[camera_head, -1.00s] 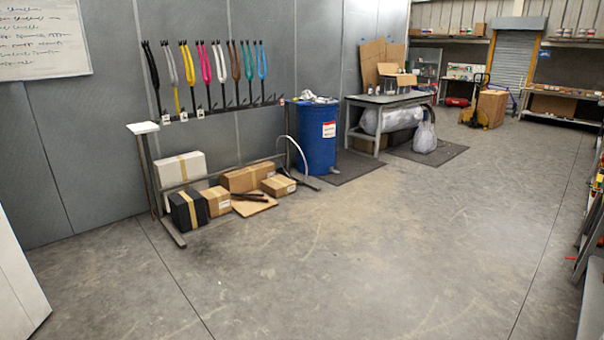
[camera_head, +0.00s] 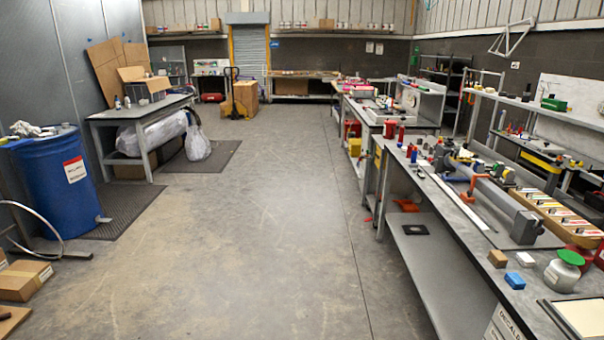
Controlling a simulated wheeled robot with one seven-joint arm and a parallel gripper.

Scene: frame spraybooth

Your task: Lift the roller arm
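A device with a long grey bar (camera_head: 500,203) lies on the workbench (camera_head: 462,232) at the right. The bar slants from the bench's middle toward its near end, where a dark grey block (camera_head: 527,226) stands. This may be the roller arm, but the view is too small to tell its parts or whether it is raised. My gripper is not in view.
Near the bar are a tray of coloured strips (camera_head: 556,216), a green-lidded jar (camera_head: 564,270) and a blue block (camera_head: 515,280). A blue barrel (camera_head: 50,190) and packing table (camera_head: 140,110) stand left. The middle floor (camera_head: 250,230) is clear.

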